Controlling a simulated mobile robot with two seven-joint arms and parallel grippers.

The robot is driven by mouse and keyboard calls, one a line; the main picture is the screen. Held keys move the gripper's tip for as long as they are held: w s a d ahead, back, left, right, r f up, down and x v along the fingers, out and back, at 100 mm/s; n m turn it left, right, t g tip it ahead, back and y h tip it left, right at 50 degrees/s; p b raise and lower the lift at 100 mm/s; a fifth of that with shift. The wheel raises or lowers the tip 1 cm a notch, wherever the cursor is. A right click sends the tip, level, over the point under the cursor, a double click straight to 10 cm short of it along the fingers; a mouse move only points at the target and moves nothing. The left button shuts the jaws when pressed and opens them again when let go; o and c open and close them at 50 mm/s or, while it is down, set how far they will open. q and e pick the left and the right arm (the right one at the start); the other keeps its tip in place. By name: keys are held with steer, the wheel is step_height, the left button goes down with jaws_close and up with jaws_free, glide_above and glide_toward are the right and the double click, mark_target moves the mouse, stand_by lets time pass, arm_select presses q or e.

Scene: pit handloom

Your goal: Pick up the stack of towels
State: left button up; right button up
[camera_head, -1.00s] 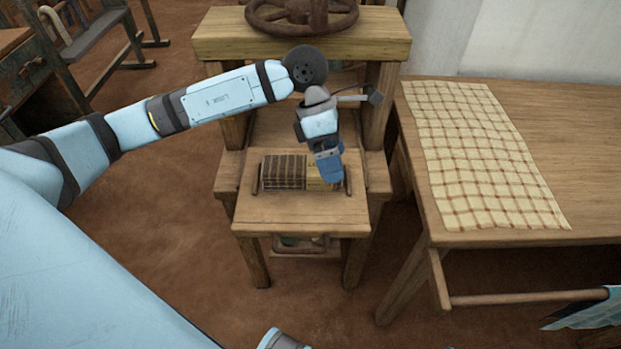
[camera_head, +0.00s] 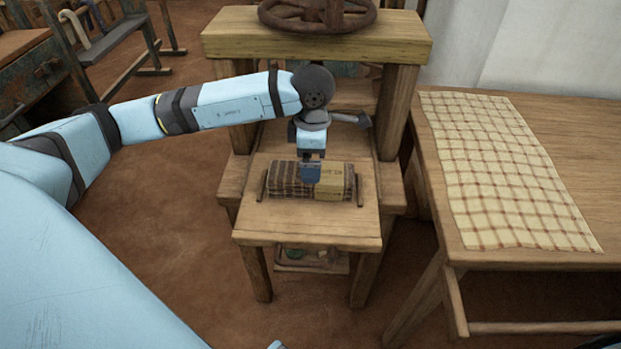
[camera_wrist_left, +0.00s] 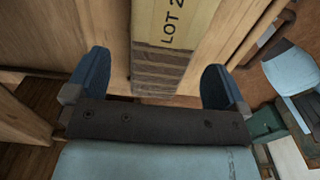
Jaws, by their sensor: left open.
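The stack of towels (camera_head: 284,180) is a dark checked bundle with a yellowish paper band on its right part. It lies on the low wooden platform of the press, between two dark side rails. My left gripper (camera_head: 311,174) points down over the middle of the stack and hides part of it. In the left wrist view the gripper (camera_wrist_left: 155,88) is open, one blue finger on each side. The stack (camera_wrist_left: 170,70), with its band marked "LOT 2", shows between the fingers. I see no grip on it, and cannot tell the height gap. My right gripper is not in view.
The wooden press (camera_head: 310,38) has a rusty wheel (camera_head: 318,14) on top and posts either side of the platform (camera_head: 305,222). A wooden table (camera_head: 565,160) with a checked cloth (camera_head: 500,170) stands at the right. A bench (camera_head: 125,38) is at the back left.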

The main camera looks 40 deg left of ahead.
arm_select(q)
steer(key=f, duration=0.3)
steer(key=f+b, duration=0.1)
steer(key=f, duration=0.1)
steer(key=shift+s, duration=0.25)
steer(key=shift+r, duration=0.1)
steer(key=c, duration=1)
steer(key=shift+o, duration=0.2)
